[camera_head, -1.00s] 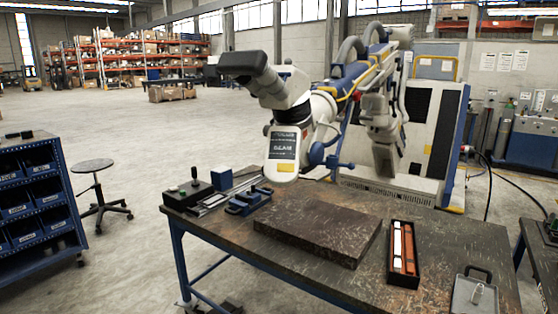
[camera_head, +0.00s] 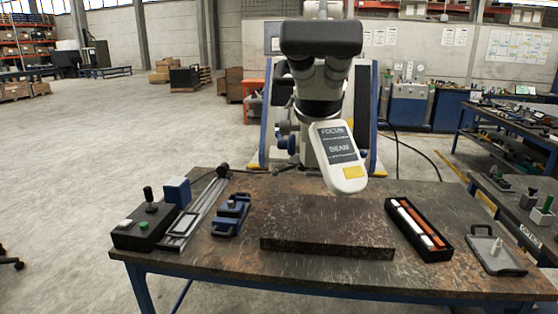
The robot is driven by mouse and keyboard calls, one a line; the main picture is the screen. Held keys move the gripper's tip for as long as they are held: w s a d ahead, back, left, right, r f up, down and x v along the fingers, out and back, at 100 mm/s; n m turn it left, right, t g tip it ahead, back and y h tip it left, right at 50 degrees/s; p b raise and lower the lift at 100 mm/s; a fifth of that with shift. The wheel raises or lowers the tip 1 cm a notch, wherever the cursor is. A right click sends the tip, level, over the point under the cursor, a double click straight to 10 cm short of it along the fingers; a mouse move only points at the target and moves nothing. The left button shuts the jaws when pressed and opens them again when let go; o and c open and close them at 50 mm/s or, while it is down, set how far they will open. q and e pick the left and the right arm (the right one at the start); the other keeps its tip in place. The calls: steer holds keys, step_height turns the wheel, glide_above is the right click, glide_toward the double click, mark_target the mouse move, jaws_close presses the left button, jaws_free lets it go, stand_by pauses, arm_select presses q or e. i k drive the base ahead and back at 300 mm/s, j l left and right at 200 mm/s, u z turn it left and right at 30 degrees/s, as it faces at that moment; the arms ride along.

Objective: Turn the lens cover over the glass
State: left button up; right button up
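A microscope head with a dark binocular eyepiece (camera_head: 322,40) hangs over the back of the workbench. Below it, a white tilted paddle-shaped panel (camera_head: 341,157) carries dark labels reading FOCUS and BEAM and a yellow patch (camera_head: 354,172). I cannot tell whether this panel is the lens cover, and I cannot make out the glass. The panel's lower end is above the back edge of a dark slab (camera_head: 328,229). Neither of my grippers is in view.
On the workbench (camera_head: 225,264) stand a black control box (camera_head: 145,228), a rail (camera_head: 195,210), a blue vise (camera_head: 231,214), a black tray with white and orange bars (camera_head: 419,228) and a grey clipboard-like tray (camera_head: 496,251). The front strip is clear. Another bench (camera_head: 515,190) stands at right.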

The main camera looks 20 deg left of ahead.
mark_target(295, 159)
steer(key=j, duration=0.9)
steer(key=j+z, duration=0.1)
steer(key=j, duration=0.85)
steer(key=k, duration=0.05)
